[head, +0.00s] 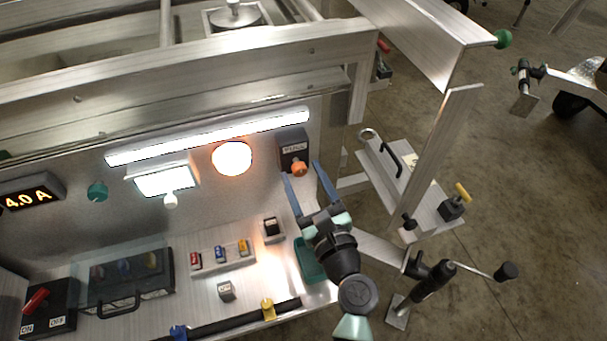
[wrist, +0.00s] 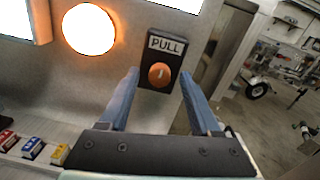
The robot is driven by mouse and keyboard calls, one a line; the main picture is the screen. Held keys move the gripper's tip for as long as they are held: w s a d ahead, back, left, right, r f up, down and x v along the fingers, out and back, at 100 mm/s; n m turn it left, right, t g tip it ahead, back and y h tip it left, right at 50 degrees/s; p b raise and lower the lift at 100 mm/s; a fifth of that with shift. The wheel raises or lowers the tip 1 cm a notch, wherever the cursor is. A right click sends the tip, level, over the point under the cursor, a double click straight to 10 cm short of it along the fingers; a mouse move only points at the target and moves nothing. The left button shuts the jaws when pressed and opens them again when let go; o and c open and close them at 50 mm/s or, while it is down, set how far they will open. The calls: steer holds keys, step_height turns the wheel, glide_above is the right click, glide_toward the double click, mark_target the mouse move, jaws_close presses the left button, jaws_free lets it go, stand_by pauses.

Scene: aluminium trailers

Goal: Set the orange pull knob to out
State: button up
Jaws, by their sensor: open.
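The orange pull knob (head: 299,169) sits on a black plate labelled PULL (head: 293,146) on the upright metal panel. In the wrist view the round orange knob (wrist: 159,76) is face-on below the white PULL label (wrist: 167,45). My gripper (head: 302,170) is open, its two blue fingers pointing up toward the knob. In the wrist view the fingers of my gripper (wrist: 159,82) lie one on each side of the plate, with the knob between them in the picture. Nothing is held. I cannot tell how far the fingertips are from the panel, or the knob's exact depth.
A glowing orange lamp (head: 232,158) is left of the plate, under a bright light bar (head: 210,138). Red, blue and yellow switches (head: 221,252) and a small black switch (head: 271,228) are on the shelf below. A metal post (head: 437,165) stands to the right.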

steer(key=shift+w, duration=0.2)
jaws_close()
steer(key=shift+s, duration=0.1)
stand_by(1.3)
